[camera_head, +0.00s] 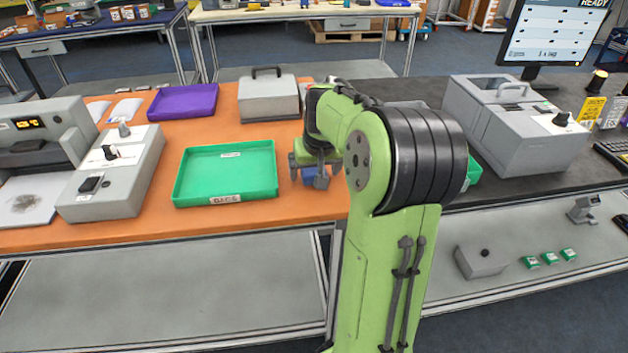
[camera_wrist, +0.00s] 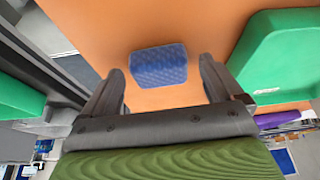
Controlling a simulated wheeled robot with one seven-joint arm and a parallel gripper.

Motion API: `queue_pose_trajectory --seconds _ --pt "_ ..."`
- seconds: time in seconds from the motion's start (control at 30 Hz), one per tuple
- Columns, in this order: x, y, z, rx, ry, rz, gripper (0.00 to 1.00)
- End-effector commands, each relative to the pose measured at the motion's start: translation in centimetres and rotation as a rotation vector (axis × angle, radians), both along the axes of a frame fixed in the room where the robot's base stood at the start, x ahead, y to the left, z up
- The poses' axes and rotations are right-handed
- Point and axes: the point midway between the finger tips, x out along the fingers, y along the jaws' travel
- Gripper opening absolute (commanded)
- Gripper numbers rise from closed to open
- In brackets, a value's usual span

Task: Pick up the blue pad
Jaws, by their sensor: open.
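The blue pad (camera_wrist: 159,66) lies on the orange tabletop in the wrist view, a small quilted rectangle with rounded corners. It lies ahead of and between the two fingers of my gripper (camera_wrist: 160,82), which are spread apart with nothing held. In the head view my gripper (camera_head: 311,176) points down at the table, right of the green tray. A bit of the blue pad (camera_head: 309,178) shows behind the fingers there; the rest is hidden by my gripper and arm. I cannot tell the exact height of the fingertips above the table.
A green tray (camera_head: 224,146) stands just left of my gripper. A grey box with a handle (camera_head: 268,104) and a purple tray (camera_head: 184,100) stand farther back. Another green tray (camera_head: 474,171) is partly hidden behind my arm, on the black table at right.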

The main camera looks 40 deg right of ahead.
Motion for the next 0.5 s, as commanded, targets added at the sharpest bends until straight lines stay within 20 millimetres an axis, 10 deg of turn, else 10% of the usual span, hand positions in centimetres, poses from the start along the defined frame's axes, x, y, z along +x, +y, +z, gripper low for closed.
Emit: queue_pose_trajectory --seconds 0.13,0.5 --pt "0.03 0.01 0.25 -0.002 -0.001 0.001 0.94" --pt "0.0 0.02 0.27 -0.002 -0.001 0.001 0.37"
